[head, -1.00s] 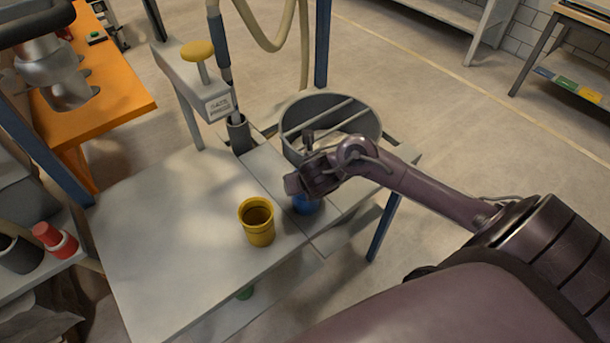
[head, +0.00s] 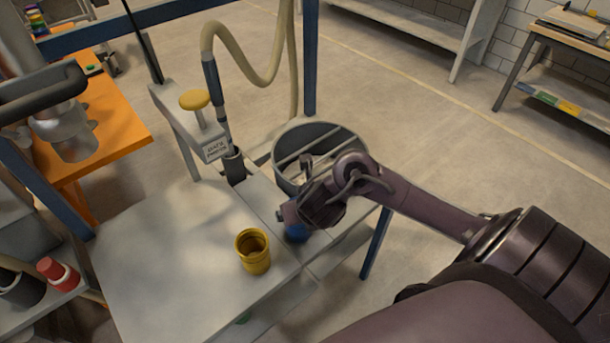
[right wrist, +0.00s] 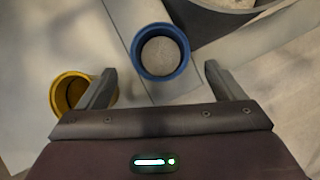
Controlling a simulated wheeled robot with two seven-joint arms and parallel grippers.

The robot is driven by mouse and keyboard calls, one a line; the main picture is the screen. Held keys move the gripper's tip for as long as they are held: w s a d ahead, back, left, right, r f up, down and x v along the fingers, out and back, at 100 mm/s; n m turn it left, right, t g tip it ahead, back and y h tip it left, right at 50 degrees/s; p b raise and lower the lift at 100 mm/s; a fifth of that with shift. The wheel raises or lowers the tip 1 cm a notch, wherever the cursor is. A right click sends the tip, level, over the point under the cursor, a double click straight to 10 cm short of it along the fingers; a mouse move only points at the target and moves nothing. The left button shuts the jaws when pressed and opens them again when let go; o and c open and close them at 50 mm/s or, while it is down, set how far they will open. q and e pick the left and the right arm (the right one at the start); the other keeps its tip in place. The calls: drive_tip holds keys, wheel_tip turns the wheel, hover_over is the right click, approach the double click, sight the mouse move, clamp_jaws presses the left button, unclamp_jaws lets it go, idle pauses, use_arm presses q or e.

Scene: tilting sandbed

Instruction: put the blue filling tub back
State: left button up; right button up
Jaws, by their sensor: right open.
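The blue tub (head: 297,234) stands on the grey table, partly hidden by my right gripper in the head view. In the right wrist view the blue tub (right wrist: 160,50) stands upright and holds pale, sand-like material. My right gripper (right wrist: 160,73) is open, its fingers spread wider than the tub. The tub shows between and just beyond the fingertips; I cannot tell the height gap. In the head view my right gripper (head: 298,212) hangs over the tub. My left gripper is out of view.
A yellow tub (head: 253,252) stands left of the blue tub, close to one finger in the wrist view. Behind are a round grey sieve-like drum (head: 320,135) and a post with a yellow knob (head: 194,100). The table's left part (head: 150,255) is clear.

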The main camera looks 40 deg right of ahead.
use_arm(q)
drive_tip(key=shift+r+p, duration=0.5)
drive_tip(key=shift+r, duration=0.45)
use_arm(e)
drive_tip(key=v, duration=0.2)
drive_tip(key=shift+s+r, duration=0.2)
drive_tip(key=shift+r, duration=0.1)
drive_tip(key=shift+a, duration=0.1)
